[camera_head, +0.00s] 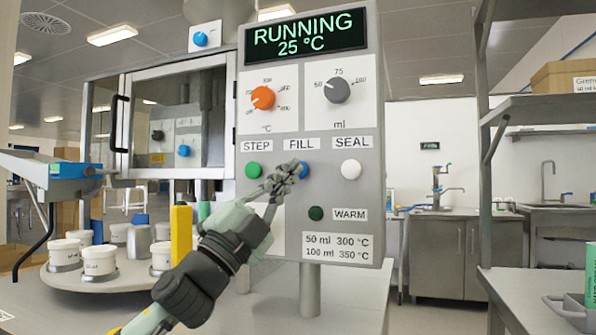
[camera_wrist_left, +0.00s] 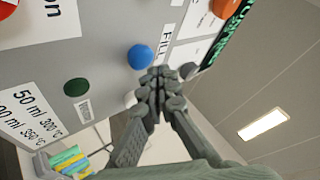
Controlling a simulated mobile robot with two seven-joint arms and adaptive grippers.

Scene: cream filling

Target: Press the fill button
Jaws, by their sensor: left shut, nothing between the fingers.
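The blue fill button (camera_head: 303,170) sits under the FILL label on the grey control panel (camera_head: 345,205), partly covered by my gripper. My left gripper (camera_head: 288,173) is shut and empty, with its fingertips just left of and in front of the button. In the left wrist view the blue button (camera_wrist_left: 141,56) shows in full, close beside the closed fingertips (camera_wrist_left: 160,78). I cannot tell whether they touch it. My right gripper is not in view.
The green STEP button (camera_head: 253,170) is to the left, the white SEAL button (camera_head: 351,169) to the right and the dark green WARM button (camera_head: 316,213) below. The display (camera_head: 304,33) reads RUNNING 25 °C. A turntable (camera_head: 95,280) with several white cups stands at left.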

